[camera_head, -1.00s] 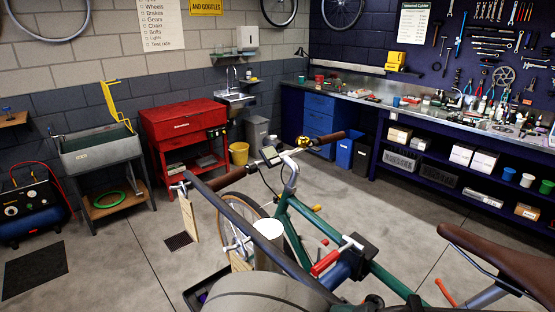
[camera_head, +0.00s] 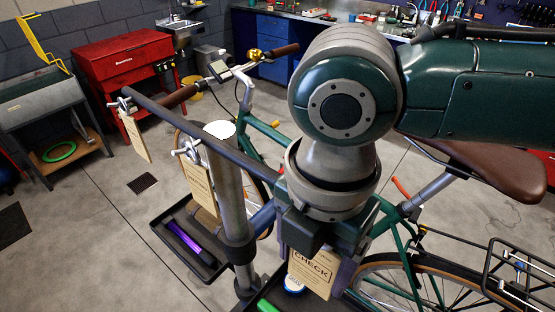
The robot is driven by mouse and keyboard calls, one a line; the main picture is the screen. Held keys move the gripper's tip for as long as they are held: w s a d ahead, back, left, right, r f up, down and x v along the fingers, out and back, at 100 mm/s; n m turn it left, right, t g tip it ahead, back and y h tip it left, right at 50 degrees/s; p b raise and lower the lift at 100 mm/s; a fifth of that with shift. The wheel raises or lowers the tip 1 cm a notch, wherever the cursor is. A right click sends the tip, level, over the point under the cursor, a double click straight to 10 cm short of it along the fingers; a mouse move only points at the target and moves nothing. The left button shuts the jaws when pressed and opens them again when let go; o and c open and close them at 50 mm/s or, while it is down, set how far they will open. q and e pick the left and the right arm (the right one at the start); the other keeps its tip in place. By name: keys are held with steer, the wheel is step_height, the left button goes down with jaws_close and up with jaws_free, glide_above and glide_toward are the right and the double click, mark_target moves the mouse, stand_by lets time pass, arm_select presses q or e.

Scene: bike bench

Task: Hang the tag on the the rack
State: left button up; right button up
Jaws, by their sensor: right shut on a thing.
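My right gripper (camera_head: 312,240) points down in the lower middle of the head view. It is shut on a cream tag (camera_head: 311,273) printed "CHECK", which hangs below the jaws. The rack seems to be the dark bar (camera_head: 170,108) on the grey post (camera_head: 228,190). It has silver fittings along it. One tag (camera_head: 135,138) hangs at its far left end and another (camera_head: 197,183) beside the post. My gripper and arm hide the bar's near right end. I cannot tell whether the held tag touches anything. My left gripper is not in view.
A dark tray (camera_head: 190,255) with a purple item sits by the post. A tray (camera_head: 262,300) with a green item and a round blue-white item is below my gripper. A green bike (camera_head: 256,130) stands behind, its brown saddle (camera_head: 490,172) to the right.

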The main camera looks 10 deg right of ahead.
steer(key=shift+f, duration=0.1)
steer(key=shift+f, duration=0.15)
steer(key=o, duration=1.2)
